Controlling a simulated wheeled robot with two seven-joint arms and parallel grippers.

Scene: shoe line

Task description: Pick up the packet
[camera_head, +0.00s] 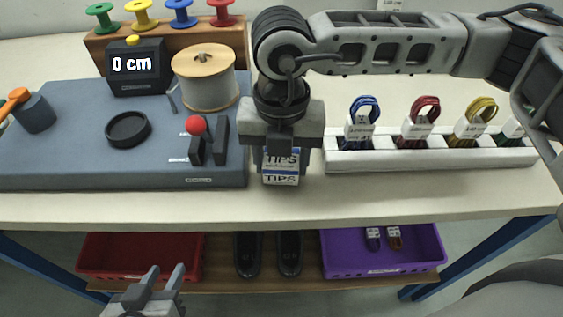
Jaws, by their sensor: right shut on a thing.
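The packet (281,171) is small, white and blue, labelled TIPS, and is near the front of the table between the grey station and the white rack. My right gripper (281,150) points down over it, with a finger on each side, shut on it. The gripper hides the packet's upper part, and I cannot tell whether the packet touches the table. My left gripper (160,280) is low at the front, below the table edge, with its two fingers apart and nothing between them.
A grey station (80,160) with a spool (205,78), a counter reading 0 cm (137,68) and a red-knobbed lever (196,126) is left. A white rack (440,160) of coloured lace bundles is right. Below are a red bin (130,245), black shoes (268,255) and a purple bin (390,262).

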